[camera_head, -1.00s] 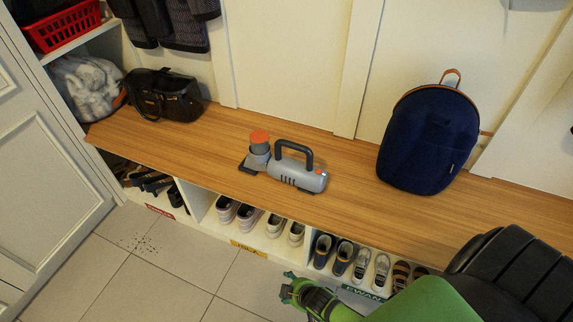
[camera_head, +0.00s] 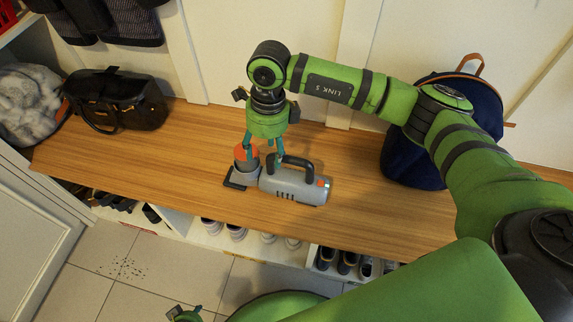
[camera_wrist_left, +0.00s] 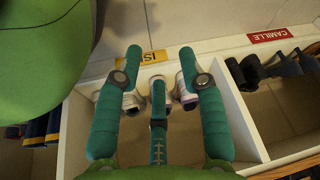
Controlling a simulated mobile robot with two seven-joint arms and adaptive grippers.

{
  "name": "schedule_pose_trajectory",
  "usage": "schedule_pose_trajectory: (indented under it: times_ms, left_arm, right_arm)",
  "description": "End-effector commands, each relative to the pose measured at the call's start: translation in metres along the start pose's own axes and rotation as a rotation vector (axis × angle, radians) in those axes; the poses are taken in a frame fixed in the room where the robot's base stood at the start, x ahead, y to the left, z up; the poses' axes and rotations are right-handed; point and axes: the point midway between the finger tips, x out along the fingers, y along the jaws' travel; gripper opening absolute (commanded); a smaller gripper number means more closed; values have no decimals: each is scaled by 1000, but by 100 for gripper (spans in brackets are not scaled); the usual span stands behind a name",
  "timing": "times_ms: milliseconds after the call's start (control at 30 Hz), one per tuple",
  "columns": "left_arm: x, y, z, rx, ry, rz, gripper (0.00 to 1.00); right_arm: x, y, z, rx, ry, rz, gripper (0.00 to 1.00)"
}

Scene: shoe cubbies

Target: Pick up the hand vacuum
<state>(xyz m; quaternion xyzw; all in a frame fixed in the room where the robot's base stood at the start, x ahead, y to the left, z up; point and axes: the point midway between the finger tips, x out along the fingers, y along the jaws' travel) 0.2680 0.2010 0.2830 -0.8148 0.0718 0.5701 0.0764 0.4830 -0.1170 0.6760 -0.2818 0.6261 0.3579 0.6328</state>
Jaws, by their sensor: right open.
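The grey hand vacuum (camera_head: 290,187) lies on the wooden bench, with a black loop handle and an orange-topped round part at its left end. My right gripper (camera_head: 264,151) points down over it from above. Its teal fingers are open, one near the orange top and one near the front of the handle; I cannot tell whether they touch. My left gripper (camera_wrist_left: 160,52) is open and empty in the left wrist view, low in front of the shoe cubbies. Only a bit of it shows at the bottom of the head view (camera_head: 185,314).
A black handbag (camera_head: 117,98) stands on the bench (camera_head: 140,150) at left. A navy backpack (camera_head: 408,158) stands at right, partly behind my right arm. Cubbies with shoes (camera_head: 236,231) lie under the bench. The bench between handbag and vacuum is clear.

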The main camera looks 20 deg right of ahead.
Motion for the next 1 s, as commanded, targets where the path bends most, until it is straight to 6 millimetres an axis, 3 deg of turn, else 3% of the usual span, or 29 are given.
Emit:
schedule_pose_trajectory:
  times_ms: [133,400,700,933,1000]
  left_arm:
    - [0,1,5,-1,-11,1,40]
    - [-1,3,18,-1,-35,4,40]
    - [-1,3,11,-2,-26,4,40]
    - [-2,3,7,-2,-21,4,40]
    - [-2,3,7,-3,-22,4,40]
  right_arm:
    - [-5,-18,-13,-6,62,-89,60]
    - [18,-21,-16,-6,64,-89,60]
    - [59,-25,-21,-6,61,-88,60]
    - [60,-26,-21,-6,60,-88,60]
    - [60,-26,-20,-6,60,-88,32]
